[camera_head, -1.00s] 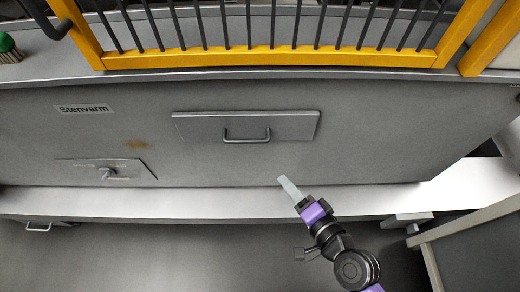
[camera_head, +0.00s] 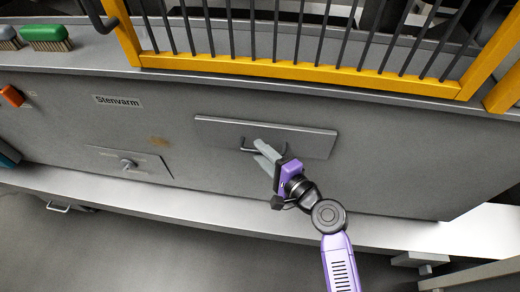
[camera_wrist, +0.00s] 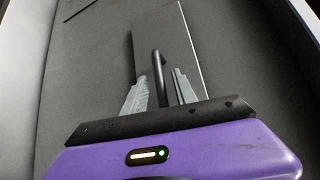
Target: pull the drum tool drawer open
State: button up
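The drawer front (camera_head: 310,142) is a flat grey panel set in the grey machine face, and it looks closed. Its dark bar handle (camera_head: 244,150) is partly hidden by my gripper (camera_head: 262,153). In the wrist view the drawer front (camera_wrist: 182,42) lies ahead, with the handle (camera_wrist: 156,62) standing out from it. My gripper is open, with one finger on each side of the handle. A gap shows between the handle and the right finger; I cannot tell whether the left finger touches it.
A yellow-framed guard (camera_head: 300,72) with dark bars stands above. A small panel with a knob (camera_head: 127,164) is lower left. A pale ledge (camera_head: 200,205) runs below. Brushes (camera_head: 46,35) lie at upper left, and an orange knob (camera_head: 12,96) is at the left edge.

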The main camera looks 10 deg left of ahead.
jog(key=shift+w+a+f, duration=0.1)
jog(key=shift+w+a, duration=0.35)
grip_shut()
dwell(1.2)
